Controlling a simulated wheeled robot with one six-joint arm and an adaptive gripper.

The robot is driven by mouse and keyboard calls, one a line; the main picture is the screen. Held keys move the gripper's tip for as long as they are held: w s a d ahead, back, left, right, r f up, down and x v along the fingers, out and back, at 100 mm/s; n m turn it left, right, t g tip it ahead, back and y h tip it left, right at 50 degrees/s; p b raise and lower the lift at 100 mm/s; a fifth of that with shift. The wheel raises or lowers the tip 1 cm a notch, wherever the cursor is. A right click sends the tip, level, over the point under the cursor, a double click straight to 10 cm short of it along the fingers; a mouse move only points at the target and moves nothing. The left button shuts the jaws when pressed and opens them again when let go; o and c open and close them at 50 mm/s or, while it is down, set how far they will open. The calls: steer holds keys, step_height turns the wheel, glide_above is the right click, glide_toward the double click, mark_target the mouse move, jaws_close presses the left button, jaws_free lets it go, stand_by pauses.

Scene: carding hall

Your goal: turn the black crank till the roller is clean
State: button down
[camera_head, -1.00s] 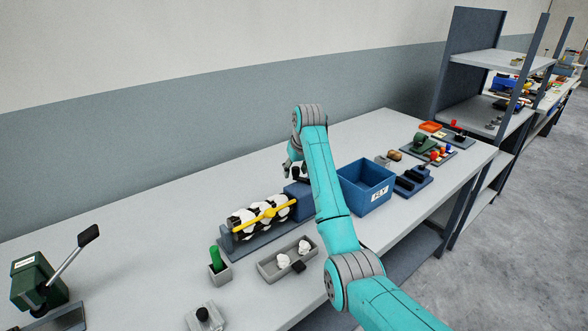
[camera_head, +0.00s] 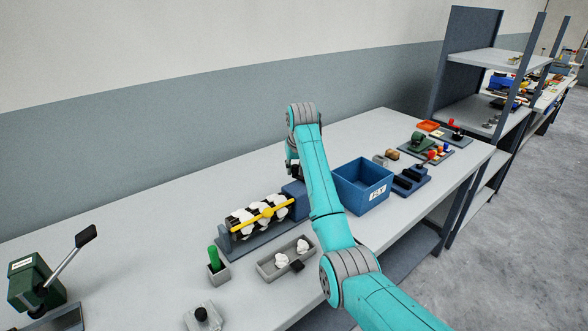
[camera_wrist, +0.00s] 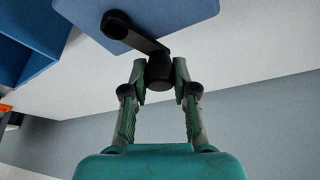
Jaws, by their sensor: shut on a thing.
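The black crank (camera_wrist: 142,38) shows in the wrist view as an arm running from a round hub to a black knob (camera_wrist: 160,73). My gripper (camera_wrist: 160,76) is shut on that knob, one finger on each side. In the head view my gripper (camera_head: 291,165) is at the far right end of the roller unit, and my arm hides most of the crank there. The dark roller (camera_head: 236,222) lies on its stand with several white fluff patches on it.
A grey tray (camera_head: 264,272) with white tufts and a black knob stands in front of the roller. A blue bin (camera_head: 363,185) is to the right of my arm. A green-handled tool (camera_head: 213,257) stands in a grey holder. A green lever device (camera_head: 33,280) is at left.

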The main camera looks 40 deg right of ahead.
steer(key=s+d+m+g, duration=0.3)
steer(key=m+g, duration=0.1)
steer(key=m, duration=0.9)
steer(key=s+d+m+g, duration=0.3)
steer(key=s+m+g, duration=0.1)
steer(key=m, duration=1)
steer(key=shift+m+g, duration=0.3)
stand_by(0.3)
steer(key=c, duration=0.9)
jaws_free()
steer(key=shift+y, duration=0.3)
